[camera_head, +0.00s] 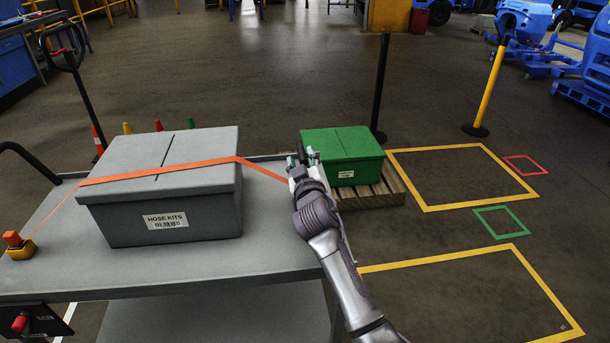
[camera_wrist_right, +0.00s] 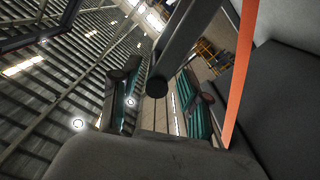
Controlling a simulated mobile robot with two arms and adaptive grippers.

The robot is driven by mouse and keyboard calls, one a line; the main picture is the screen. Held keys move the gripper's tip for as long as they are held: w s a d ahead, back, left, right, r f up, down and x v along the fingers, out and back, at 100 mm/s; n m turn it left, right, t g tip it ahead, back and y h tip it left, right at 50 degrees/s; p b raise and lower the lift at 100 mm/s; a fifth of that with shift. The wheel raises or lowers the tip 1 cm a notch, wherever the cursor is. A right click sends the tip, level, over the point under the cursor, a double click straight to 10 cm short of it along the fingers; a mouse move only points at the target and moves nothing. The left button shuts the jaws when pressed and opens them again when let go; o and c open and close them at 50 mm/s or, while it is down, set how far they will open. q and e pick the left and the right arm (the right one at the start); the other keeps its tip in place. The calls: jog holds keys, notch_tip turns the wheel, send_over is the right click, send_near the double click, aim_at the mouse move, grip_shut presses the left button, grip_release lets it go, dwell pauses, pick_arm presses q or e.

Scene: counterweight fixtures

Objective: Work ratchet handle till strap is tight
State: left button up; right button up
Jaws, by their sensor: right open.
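An orange strap (camera_head: 160,172) runs over the grey lidded box (camera_head: 165,205) labelled "HOSE KITS" on a grey cart. Its right end slopes down to the cart's right edge, by my right gripper (camera_head: 308,158). The strap also shows at the right of the right wrist view (camera_wrist_right: 243,65). There, my right gripper (camera_wrist_right: 160,80) is open, with teal pads on its fingers. A dark bar with a round black end (camera_wrist_right: 181,45), likely the ratchet handle, shows between the fingers; contact cannot be told. In the head view the ratchet is hidden behind the gripper. My left gripper is out of view.
A green box (camera_head: 342,152) sits on a wooden pallet (camera_head: 375,195) just beyond my right gripper. A black post (camera_head: 381,85) stands behind the pallet. Floor at right is open, with taped outlines.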

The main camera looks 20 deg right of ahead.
jog(key=v, duration=0.8)
jog(key=shift+s+a, duration=0.15)
jog(key=shift+s, duration=0.2)
